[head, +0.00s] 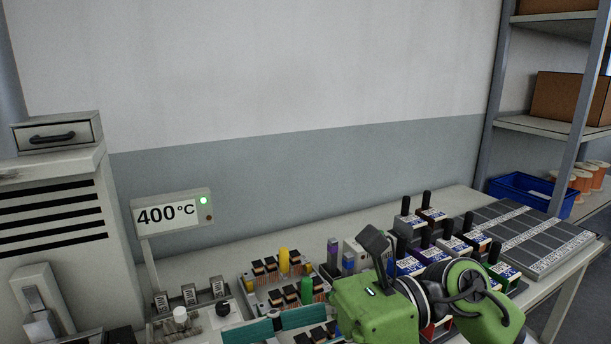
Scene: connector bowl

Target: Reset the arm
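My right arm shows as green links with black joints in the lower right of the head view. A dark, upright bracket-like part stands on top of its nearest green housing. My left arm and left gripper are outside the view. The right arm stands in front of the workbench (225,263) and covers part of the bench items behind it.
A sign reads 400 °C (168,214) with a green light. Circuit boards with several small parts (283,268), labelled boxes with dark posts (434,218) and grey panels (510,240) crowd the bench. Right are a blue bin (530,195) and shelving (545,127); left, a vented cabinet (55,205).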

